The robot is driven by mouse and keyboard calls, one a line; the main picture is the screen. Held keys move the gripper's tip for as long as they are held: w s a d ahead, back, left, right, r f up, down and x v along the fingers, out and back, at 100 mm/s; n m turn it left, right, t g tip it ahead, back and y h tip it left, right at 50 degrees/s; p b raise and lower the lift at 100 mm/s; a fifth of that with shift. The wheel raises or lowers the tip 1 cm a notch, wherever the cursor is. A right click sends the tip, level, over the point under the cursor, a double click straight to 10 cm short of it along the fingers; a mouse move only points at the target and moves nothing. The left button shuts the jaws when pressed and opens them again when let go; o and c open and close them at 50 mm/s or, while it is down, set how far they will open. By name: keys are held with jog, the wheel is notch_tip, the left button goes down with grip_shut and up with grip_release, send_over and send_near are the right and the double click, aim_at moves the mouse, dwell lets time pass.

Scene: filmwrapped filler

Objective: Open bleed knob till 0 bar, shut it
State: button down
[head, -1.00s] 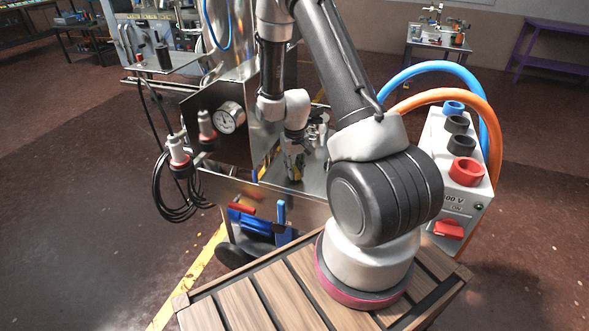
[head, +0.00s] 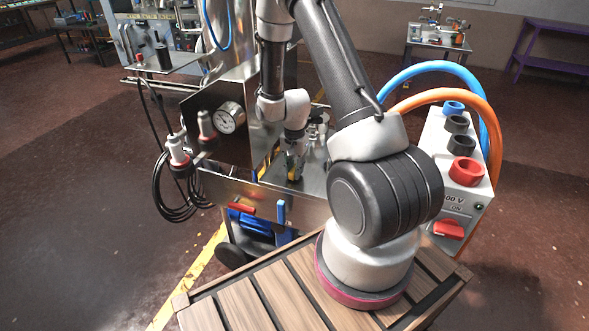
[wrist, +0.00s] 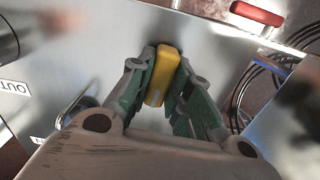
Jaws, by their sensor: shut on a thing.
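The yellow knob (wrist: 163,76) stands on the metal panel in the wrist view. My gripper (wrist: 166,84) is shut on it, with a green-padded finger on each side. In the head view my gripper (head: 294,166) points down at the metal top of the machine, and only a little yellow shows at its tips. A round white pressure gauge (head: 231,117) sits on the upright metal plate left of my gripper. Its needle is too small to read surely.
A red handle (head: 243,207) and a blue handle (head: 281,212) are at the machine's front edge. The red handle shows in the wrist view (wrist: 257,13). A metal fitting (wrist: 75,107) and OUT labels are beside the knob. Black cables (head: 180,195) hang at the left.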

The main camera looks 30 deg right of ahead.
aim_at(294, 168)
jog(key=m, duration=0.6)
jog(key=shift+m, duration=0.3)
dwell(0.5)
jog(key=c, duration=1.3)
grip_release()
notch_tip(294, 168, up, 12)
